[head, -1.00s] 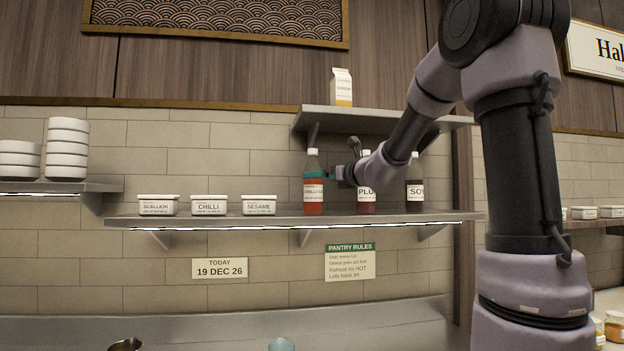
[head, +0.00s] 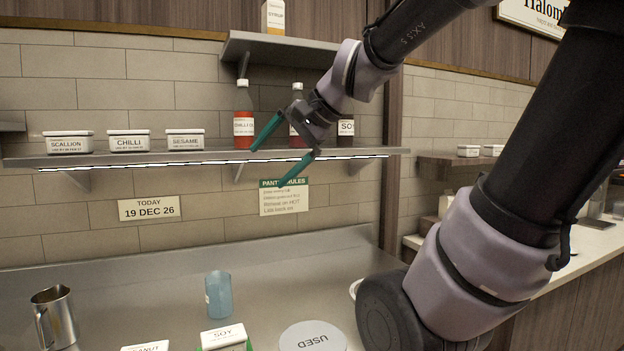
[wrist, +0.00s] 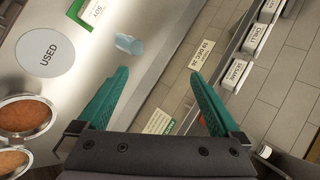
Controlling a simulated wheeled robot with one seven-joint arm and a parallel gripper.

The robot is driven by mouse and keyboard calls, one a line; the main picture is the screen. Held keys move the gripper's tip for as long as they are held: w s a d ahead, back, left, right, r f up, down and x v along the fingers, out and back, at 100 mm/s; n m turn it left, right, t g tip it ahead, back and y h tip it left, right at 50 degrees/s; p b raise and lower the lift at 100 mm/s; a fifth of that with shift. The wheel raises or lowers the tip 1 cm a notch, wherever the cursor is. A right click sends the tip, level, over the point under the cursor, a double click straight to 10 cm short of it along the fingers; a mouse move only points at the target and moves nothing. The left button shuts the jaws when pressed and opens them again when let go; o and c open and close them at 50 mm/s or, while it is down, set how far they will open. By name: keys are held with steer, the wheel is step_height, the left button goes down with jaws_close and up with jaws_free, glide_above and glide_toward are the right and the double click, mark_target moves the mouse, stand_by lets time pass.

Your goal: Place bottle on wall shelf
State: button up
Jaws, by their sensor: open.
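The wall shelf (head: 200,158) runs along the tiled wall with a light strip under its front edge. A red chilli bottle (head: 244,122) stands upright on it, left of my gripper. A second bottle (head: 297,100) stands behind my gripper and is mostly hidden. A dark soy bottle (head: 346,128) stands at the right, partly covered by my arm. My gripper (head: 272,160) is open and empty in front of the shelf, its green fingers spread. In the wrist view the open fingers (wrist: 160,97) have nothing between them but wall, sign and counter beyond.
Scallion (head: 69,143), chilli (head: 129,141) and sesame (head: 186,140) tubs stand on the shelf's left part. An upper shelf (head: 282,47) holds a syrup carton (head: 273,17). On the counter are a metal jug (head: 54,317), a blue cup (head: 218,295) and a round USED lid (head: 313,337).

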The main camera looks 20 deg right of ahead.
steer(key=s+d+f+n+h, duration=0.3)
steer(key=s+d+n+h, duration=0.1)
steer(key=s+d+n, duration=0.1)
steer(key=shift+s+d+f+n, duration=0.2)
steer(key=shift+d+f+n, duration=0.1)
steer(key=shift+d+f, duration=0.15)
stand_by(0.8)
